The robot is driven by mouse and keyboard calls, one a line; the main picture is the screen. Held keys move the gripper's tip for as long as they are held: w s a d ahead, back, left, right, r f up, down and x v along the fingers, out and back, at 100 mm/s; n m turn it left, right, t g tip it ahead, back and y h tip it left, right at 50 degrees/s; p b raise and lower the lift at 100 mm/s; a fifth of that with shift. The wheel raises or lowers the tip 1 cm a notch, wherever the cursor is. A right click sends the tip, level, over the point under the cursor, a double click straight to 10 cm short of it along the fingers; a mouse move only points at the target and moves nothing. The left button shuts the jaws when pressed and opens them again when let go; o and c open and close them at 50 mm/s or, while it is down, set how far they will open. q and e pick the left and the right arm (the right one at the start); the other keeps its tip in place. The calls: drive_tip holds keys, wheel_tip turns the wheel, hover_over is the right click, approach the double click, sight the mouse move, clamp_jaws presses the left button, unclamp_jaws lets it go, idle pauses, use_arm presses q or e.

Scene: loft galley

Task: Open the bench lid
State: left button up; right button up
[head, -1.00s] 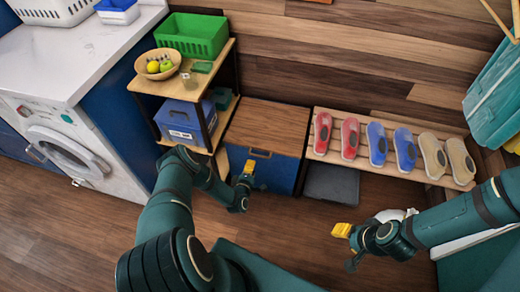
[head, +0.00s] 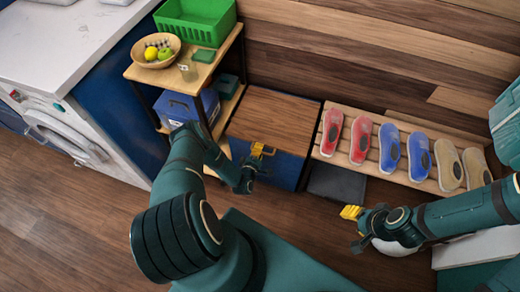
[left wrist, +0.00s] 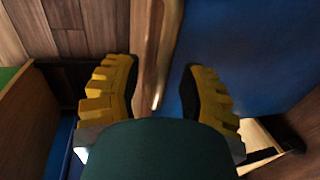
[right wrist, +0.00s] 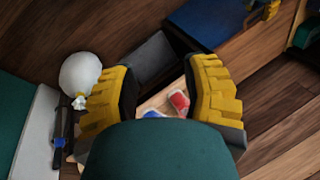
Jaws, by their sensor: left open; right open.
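The bench (head: 290,168) is a blue box with a brown wooden lid (head: 275,118), which lies flat and closed. It stands between the wooden shelf unit and the shoe rack. My left gripper (head: 261,152) is at the front edge of the lid. In the left wrist view its yellow fingers (left wrist: 160,92) are spread on either side of a wooden strip (left wrist: 150,55), with the blue bench front (left wrist: 230,45) beside it; I cannot tell whether they touch it. The lid handle is mostly hidden behind this gripper. My right gripper (head: 352,222) is open and empty, low in front of the shoe rack.
The shelf unit (head: 200,75) holds a fruit bowl (head: 158,50), a green crate (head: 195,22) and a blue box (head: 185,108). A slatted rack (head: 385,165) with several shoes stands right of the bench. A dark grey flat item (head: 336,183) lies below it.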

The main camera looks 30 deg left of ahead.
use_arm(q)
clamp_jaws()
drive_tip(key=shift+r, duration=0.15)
use_arm(e)
drive_tip(key=shift+r, duration=0.1)
